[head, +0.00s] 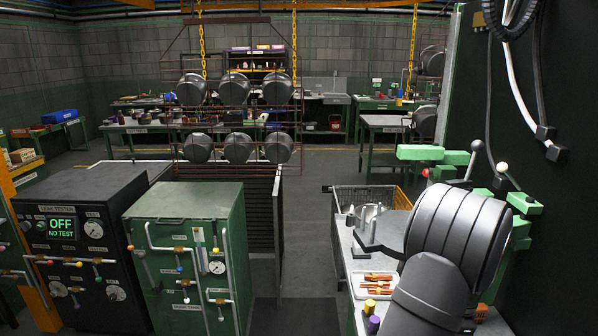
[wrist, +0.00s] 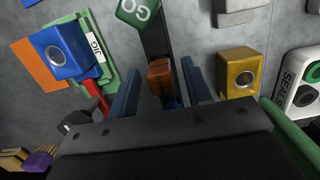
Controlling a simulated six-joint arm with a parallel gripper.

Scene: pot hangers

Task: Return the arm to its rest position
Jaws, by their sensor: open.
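My grey arm (head: 455,235) reaches over the right-hand bench in the head view, where its gripper is hidden. In the wrist view my gripper (wrist: 160,68) shows two blue fingers standing apart, so it is open. A small brown-orange block (wrist: 160,78) shows between the fingers. I cannot tell how far beyond them it lies, and neither finger visibly presses on it.
A blue button box (wrist: 61,52) and a yellow button box (wrist: 238,71) flank the fingers. On the bench, a white tray (head: 361,291) holds orange-brown pieces. Green brackets (head: 420,153) jut out behind my arm. A green cabinet (head: 190,205) stands left; the aisle between is clear.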

